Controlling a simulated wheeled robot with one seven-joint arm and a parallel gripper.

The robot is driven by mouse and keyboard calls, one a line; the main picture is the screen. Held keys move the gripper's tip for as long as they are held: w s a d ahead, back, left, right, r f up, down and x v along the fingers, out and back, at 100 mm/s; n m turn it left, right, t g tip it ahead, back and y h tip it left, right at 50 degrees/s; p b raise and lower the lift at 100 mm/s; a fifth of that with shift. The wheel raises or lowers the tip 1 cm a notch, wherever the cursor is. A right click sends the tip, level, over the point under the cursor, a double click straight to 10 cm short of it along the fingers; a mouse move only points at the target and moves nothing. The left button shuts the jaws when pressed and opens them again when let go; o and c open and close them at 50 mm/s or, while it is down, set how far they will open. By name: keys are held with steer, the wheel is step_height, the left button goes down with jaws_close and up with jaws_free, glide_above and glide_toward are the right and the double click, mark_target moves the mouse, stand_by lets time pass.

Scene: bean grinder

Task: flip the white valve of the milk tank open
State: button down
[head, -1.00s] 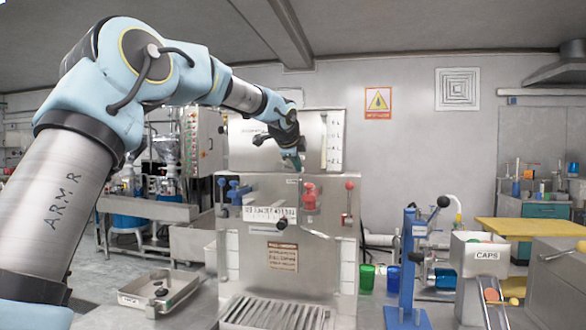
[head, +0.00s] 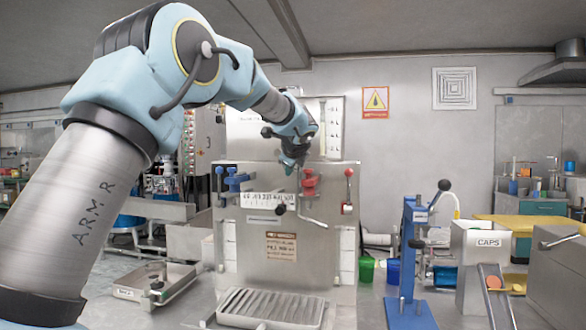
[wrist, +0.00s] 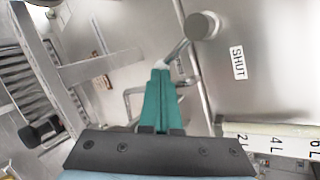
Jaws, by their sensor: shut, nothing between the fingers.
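The milk tank (head: 240,133) is a steel box behind the upright steel panel (head: 230,205), with a litre scale on its right side. In the wrist view, the tank's steel face (wrist: 275,55) carries a "SHUT" label (wrist: 238,63). In the head view, my gripper (head: 290,170) is above the panel's top edge, and the valve is not clear.
A red-knobbed lever (head: 348,175) stands to the right. A drip grate (head: 270,308), a steel tray (head: 155,280) and a blue press (head: 408,260) are lower down.

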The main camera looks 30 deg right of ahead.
steer(key=shift+w+a+f, duration=0.2)
steer(key=shift+w+f, duration=0.05)
steer(key=shift+f, duration=0.2)
steer(key=shift+r, duration=0.1)
steer(key=shift+r+p, duration=0.8)
steer(key=shift+p, duration=0.05)
